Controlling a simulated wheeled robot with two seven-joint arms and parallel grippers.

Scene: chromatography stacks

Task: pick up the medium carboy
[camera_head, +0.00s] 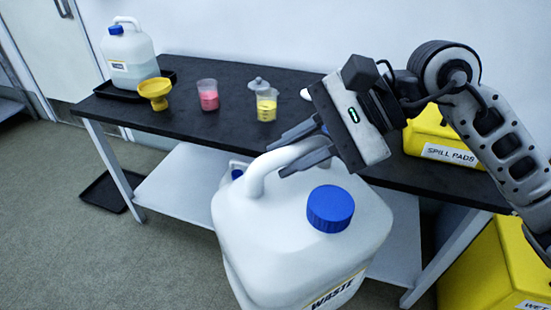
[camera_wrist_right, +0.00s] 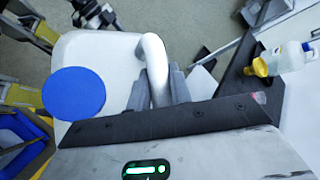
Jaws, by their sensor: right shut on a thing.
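A large white carboy (camera_head: 290,220) with a blue screw cap (camera_head: 330,208) and a WASTE label stands out in front of the bench in the head view. My right gripper (camera_head: 277,160) is shut on its top handle, one finger on each side. The right wrist view shows the same white carboy (camera_wrist_right: 110,50), with the handle between the fingers (camera_wrist_right: 158,88). The carboy's base is out of frame, so I cannot tell whether it touches anything below. A carboy with clear liquid (camera_head: 130,50) stands on the bench at the left. Another carboy (camera_head: 234,172) is mostly hidden behind the held one.
A yellow bin (camera_head: 490,270) stands lower right. A black tray (camera_head: 103,190) lies on the floor; floor at left is clear.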

